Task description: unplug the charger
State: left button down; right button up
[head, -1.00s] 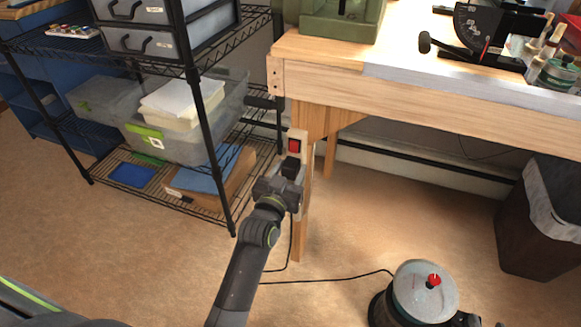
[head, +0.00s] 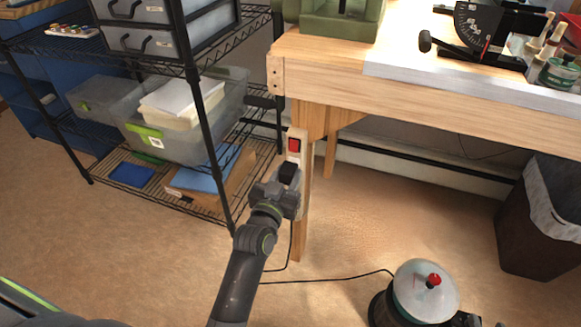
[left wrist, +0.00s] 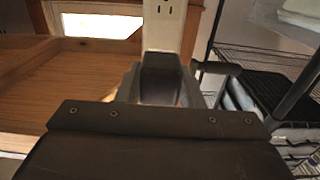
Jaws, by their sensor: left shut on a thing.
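The charger (head: 288,173) is a small black block in front of a pale power strip (head: 294,145) with a red switch, fixed upright on the table's front leg. My left gripper (head: 277,188) is shut on the charger from the near side. In the left wrist view the dark charger (left wrist: 160,75) sits between the fingers, and the strip (left wrist: 165,25) with an outlet shows beyond it. The charger's prong side is hidden, so I cannot tell whether it still touches the strip. My right gripper is out of view.
The wooden workbench (head: 420,95) stands above and right of the strip. A wire shelf (head: 200,195) with bins is close on the left. A black cord (head: 330,280) runs along the floor to a round machine (head: 425,290) with a red knob. A bin (head: 540,225) stands right.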

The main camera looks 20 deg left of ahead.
aim_at(285, 180)
pick_arm(q)
jog(key=shift+s+a+b, duration=0.1)
jog(key=shift+s+b, duration=0.6)
jog(key=shift+s, duration=1.3)
